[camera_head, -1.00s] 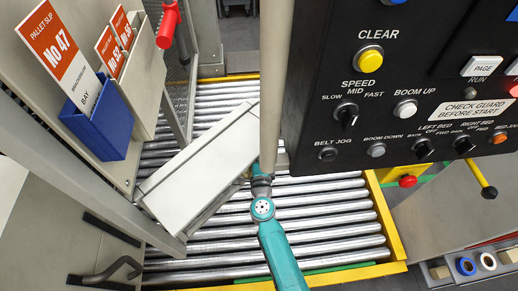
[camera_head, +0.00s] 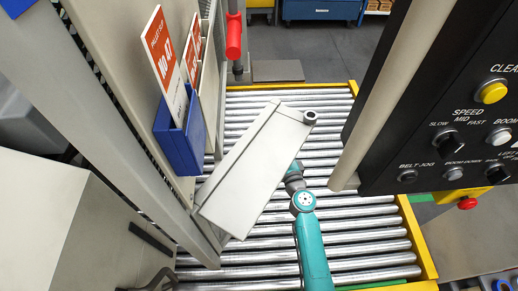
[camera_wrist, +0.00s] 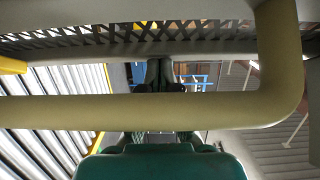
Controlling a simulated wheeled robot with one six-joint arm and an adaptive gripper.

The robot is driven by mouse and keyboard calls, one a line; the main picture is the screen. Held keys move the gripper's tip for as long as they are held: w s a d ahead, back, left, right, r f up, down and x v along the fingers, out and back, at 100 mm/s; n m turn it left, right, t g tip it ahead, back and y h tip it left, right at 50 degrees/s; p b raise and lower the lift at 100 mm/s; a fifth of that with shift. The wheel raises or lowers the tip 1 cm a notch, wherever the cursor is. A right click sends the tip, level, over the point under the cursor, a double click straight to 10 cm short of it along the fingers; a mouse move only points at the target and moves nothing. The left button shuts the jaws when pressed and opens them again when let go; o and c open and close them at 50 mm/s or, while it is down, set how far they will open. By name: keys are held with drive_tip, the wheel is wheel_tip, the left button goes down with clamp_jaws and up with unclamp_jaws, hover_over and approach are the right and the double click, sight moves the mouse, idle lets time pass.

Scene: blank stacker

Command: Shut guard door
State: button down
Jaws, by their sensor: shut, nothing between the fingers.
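The guard door (camera_head: 255,165) appears to be the pale grey panel slanting over the roller bed in the head view. Its near end is by the left post, and its far end has a round cap. It stands at an angle across the rollers. My teal arm reaches up to the door's right side, where my gripper is hidden in the head view. In the wrist view my gripper (camera_wrist: 158,75) is dark, shut and empty. A thick beige bar (camera_wrist: 130,112) crosses in front of it, with dark mesh (camera_wrist: 150,32) above. Contact cannot be told.
The roller conveyor (camera_head: 360,235) has yellow side rails. A black control panel (camera_head: 450,120) and its beige post overhang on the right. Blue slip holder (camera_head: 180,140) and red handle (camera_head: 234,36) are on the left. Open floor lies beyond the bed.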

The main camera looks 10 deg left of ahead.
drive_tip(key=w+a+n+g+y, duration=0.1)
drive_tip(key=a+n+g+y, duration=0.2)
drive_tip(key=a, duration=0.8)
drive_tip(key=w+a+n+g+y, duration=0.2)
drive_tip(key=a+n+g+y, duration=0.1)
drive_tip(key=a, duration=0.9)
drive_tip(key=shift+w+r+n+g+y, duration=0.25)
drive_tip(key=shift+n+g+y, duration=0.25)
drive_tip(key=shift+y, duration=0.8)
drive_tip(key=shift+r, duration=0.1)
drive_tip(key=v, duration=1.2)
drive_tip(key=shift+d+f, duration=0.3)
drive_tip(key=shift+d, duration=0.15)
drive_tip(key=shift+f, duration=0.1)
